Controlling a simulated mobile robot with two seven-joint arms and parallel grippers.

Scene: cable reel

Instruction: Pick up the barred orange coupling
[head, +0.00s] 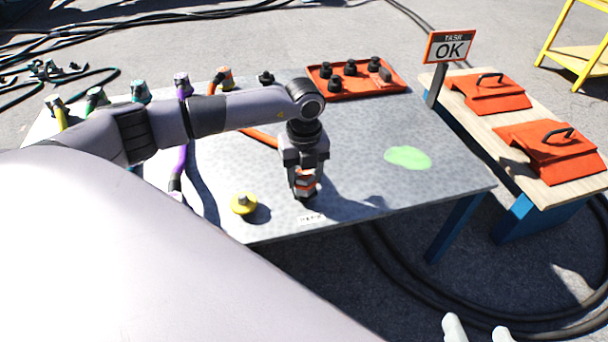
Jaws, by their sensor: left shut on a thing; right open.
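My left gripper (304,188) reaches down over the grey table near its front edge. It is shut on a dark coupling with orange bands (304,175), mostly hidden between the fingers. Whether it carries bars is too small to tell. An orange cable (262,138) runs from behind my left arm toward this gripper. An orange connector (225,76) stands at the table's back edge. My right gripper (476,330) shows only its pale fingertips at the bottom right, open, empty and away from the table.
The grey table (355,150) holds a yellow round piece (243,203), a green patch (408,157) and a red tray (342,90) with several black caps. A purple connector (181,82) stands at the back.

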